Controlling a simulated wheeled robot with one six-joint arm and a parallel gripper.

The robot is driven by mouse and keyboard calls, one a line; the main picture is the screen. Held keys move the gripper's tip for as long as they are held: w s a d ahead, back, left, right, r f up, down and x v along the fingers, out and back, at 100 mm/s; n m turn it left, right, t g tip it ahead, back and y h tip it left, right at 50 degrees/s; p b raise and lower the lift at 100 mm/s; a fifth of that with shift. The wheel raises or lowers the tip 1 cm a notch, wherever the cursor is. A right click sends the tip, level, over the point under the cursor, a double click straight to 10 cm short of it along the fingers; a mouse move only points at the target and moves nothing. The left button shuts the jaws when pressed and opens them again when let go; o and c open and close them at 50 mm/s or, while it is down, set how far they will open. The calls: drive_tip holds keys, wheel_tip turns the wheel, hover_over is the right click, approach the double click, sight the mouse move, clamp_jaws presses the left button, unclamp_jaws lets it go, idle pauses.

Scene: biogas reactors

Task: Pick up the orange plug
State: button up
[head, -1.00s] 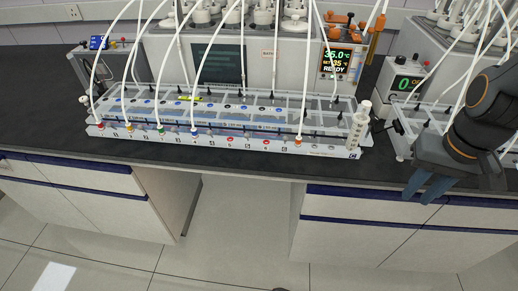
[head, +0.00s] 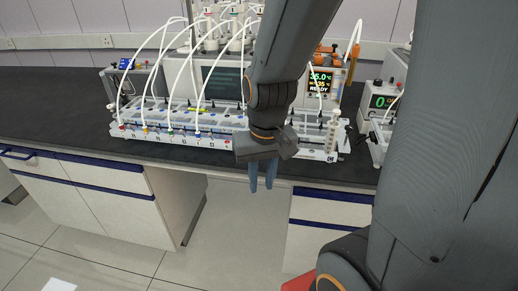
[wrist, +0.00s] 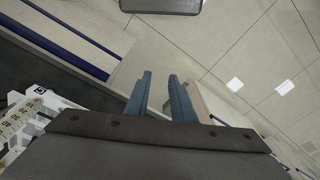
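The water bath's white front rail (head: 155,138) carries a row of coloured plugs at the ends of white tubes. A yellow-orange plug (head: 145,130) sits on its left part, between a red plug (head: 121,127) and a green plug (head: 170,133); a blue plug (head: 197,135) follows. An orange plug seen earlier near the rail's right end is not visible now; my arm covers much of that stretch. My gripper (head: 262,187) points down before the counter edge. In the wrist view its two blue fingers (wrist: 160,78) are apart and empty, with floor beyond.
A graduated white cylinder (head: 332,128) stands at the rail's right end; it also shows in the wrist view (wrist: 20,120). A temperature display (head: 320,86) and a green-digit device (head: 382,102) stand behind. The gap between the cabinets is clear.

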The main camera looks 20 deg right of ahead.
drive_tip(key=w+d+r+m+t+y, duration=0.15)
drive_tip(key=w+d+m, duration=0.3)
drive_tip(key=m, duration=0.45)
drive_tip(key=w+d+r+m, duration=0.2)
drive_tip(key=w+d+m, duration=0.3)
drive_tip(key=m, duration=0.4)
drive_tip(key=w+d+r+m+t+y, duration=0.1)
drive_tip(key=w+d+r+m, duration=0.15)
drive_tip(key=d+m, duration=0.55)
drive_tip(key=shift+g, duration=0.25)
drive_tip(key=shift+a+p+x, duration=0.15)
drive_tip(key=shift+a+x, duration=0.05)
drive_tip(key=shift+x, duration=1.1)
drive_tip(key=shift+a+p+x, duration=0.15)
drive_tip(key=shift+a+x, duration=0.05)
drive_tip(key=shift+x, duration=1.1)
drive_tip(key=shift+a+p+x, duration=0.15)
drive_tip(key=shift+a+x, duration=0.05)
drive_tip(key=shift+x, duration=1.1)
drive_tip(key=shift+w+r, duration=0.1)
drive_tip(key=shift+r, duration=0.15)
clamp_jaws()
